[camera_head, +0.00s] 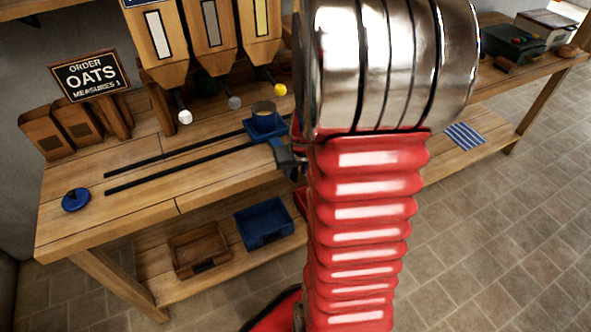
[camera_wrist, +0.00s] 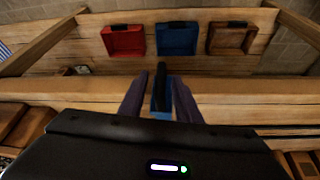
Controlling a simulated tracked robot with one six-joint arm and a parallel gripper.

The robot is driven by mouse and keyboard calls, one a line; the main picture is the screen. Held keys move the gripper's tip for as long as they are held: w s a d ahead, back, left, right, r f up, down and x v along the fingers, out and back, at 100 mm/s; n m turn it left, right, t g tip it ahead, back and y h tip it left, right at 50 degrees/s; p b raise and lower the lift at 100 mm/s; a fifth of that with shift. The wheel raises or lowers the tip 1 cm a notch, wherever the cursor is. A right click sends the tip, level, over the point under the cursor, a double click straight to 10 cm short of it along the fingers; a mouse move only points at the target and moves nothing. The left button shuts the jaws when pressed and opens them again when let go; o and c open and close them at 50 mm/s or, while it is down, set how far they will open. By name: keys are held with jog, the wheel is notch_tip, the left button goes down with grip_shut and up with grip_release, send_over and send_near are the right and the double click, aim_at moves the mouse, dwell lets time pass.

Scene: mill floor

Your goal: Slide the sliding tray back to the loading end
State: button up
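The blue sliding tray (camera_head: 264,124) sits on two dark rails (camera_head: 190,162) on the bench, toward their right end in the head view. A round tan-topped cup stands in it. A blue handle with a dark end sticks out from its front; it also shows in the wrist view (camera_wrist: 160,105). My gripper (camera_wrist: 160,85) has one finger on either side of this handle. The fingers look open, with a narrow gap at the left; contact on the right is unclear. In the head view my arm hides most of the gripper and the rails' right end.
Hoppers (camera_head: 215,35) with white, grey and yellow knobs hang behind the rails. An OATS order sign (camera_head: 90,75) stands at the left, above brown bins. A blue disc (camera_head: 76,200) lies near the left end. Red (camera_wrist: 124,42), blue (camera_wrist: 177,40) and brown (camera_wrist: 231,40) trays rest on the lower shelf.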

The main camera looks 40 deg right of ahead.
jog(key=shift+c, duration=0.5)
grip_shut()
